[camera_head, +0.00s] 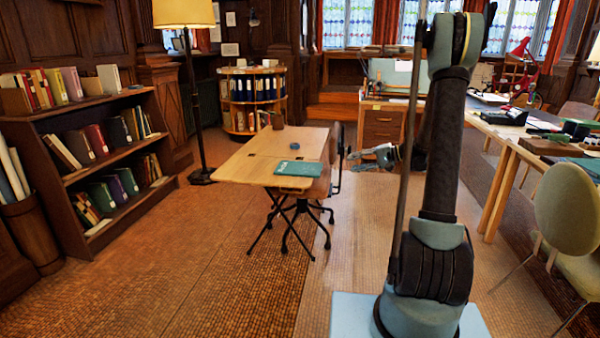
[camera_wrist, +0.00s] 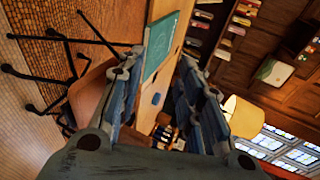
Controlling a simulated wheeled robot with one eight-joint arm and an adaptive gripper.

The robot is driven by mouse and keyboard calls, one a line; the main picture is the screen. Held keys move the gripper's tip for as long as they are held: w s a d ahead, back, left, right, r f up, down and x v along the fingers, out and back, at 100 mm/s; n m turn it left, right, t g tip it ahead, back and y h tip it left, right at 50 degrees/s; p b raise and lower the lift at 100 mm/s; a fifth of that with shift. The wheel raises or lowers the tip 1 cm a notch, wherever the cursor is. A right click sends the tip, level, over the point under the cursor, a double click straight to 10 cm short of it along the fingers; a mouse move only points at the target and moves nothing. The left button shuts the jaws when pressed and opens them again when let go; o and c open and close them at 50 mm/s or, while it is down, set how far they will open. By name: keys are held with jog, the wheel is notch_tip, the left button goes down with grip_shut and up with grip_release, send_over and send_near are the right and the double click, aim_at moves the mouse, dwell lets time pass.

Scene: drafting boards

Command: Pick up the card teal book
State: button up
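The teal book (camera_head: 300,168) lies flat near the right front edge of a wooden folding table (camera_head: 240,165). In the wrist view the teal book (camera_wrist: 160,46) shows on the tabletop (camera_wrist: 180,28), beyond the left finger. My gripper (camera_head: 378,155) is in the air to the right of the table, apart from the book, and points left. In the wrist view my gripper (camera_wrist: 168,75) has its two fingers spread with nothing between them.
A bookshelf (camera_head: 100,150) is at left and a long desk (camera_head: 510,135) at right. The floor in front is clear.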

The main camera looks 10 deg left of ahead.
jog(key=w+d+f+y, duration=0.3)
jog(key=w+f+y, duration=0.1)
jog(key=w+f, duration=0.4)
jog(key=w+a, duration=0.2)
jog(key=a, duration=1.5)
jog(key=shift+a+f+t, duration=0.2)
jog(key=shift+f+t, duration=0.2)
grip_shut()
